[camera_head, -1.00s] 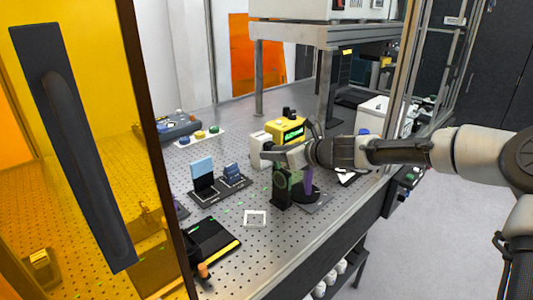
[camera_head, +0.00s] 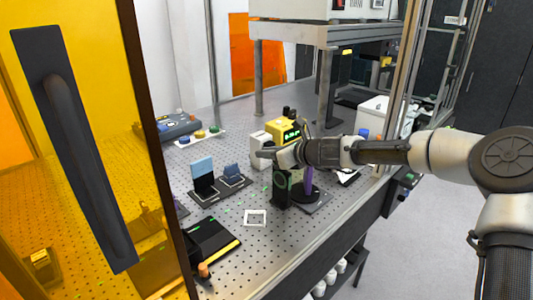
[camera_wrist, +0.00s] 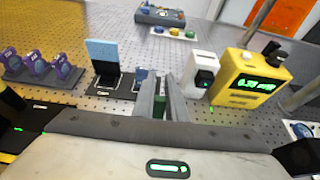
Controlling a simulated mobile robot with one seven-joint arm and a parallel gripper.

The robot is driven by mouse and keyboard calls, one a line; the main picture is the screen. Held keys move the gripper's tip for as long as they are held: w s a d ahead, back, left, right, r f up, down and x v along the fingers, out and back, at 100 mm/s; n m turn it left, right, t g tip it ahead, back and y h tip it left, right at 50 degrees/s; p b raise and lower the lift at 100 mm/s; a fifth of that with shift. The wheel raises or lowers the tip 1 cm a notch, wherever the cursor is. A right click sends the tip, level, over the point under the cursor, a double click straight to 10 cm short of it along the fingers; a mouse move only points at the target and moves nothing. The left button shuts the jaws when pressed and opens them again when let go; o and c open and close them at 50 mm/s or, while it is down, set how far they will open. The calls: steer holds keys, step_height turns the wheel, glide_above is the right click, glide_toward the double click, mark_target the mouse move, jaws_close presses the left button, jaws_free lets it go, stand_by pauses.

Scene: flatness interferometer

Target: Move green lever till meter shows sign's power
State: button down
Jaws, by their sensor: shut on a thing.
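The yellow power meter (camera_head: 283,129) stands on the perforated bench, with green digits on its dark display. In the wrist view the meter (camera_wrist: 250,82) shows what looks like about 0.3 mW; the last digit is blurred. My gripper (camera_wrist: 168,92) is shut on the green lever (camera_wrist: 159,106), which shows between its two grey fingers. I cannot make out a sign with a readable power value.
A white box (camera_wrist: 202,68) stands close left of the meter. A purple post (camera_head: 309,177) on a round black base is right of the mount. A light-blue panel (camera_head: 202,168), a white square frame (camera_head: 255,217) and a black tray (camera_head: 211,243) are on the bench. The amber door is left.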

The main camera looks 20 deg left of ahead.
steer(key=shift+s+d+r, duration=0.1)
steer(key=shift+d+r, duration=0.1)
steer(key=shift+r, duration=0.05)
steer(key=c, duration=1.8)
jaws_free()
steer(key=shift+d+r, duration=0.1)
steer(key=shift+r, duration=0.05)
steer(key=shift+o, duration=0.2)
steer(key=shift+s, duration=0.1)
steer(key=v, duration=1.7)
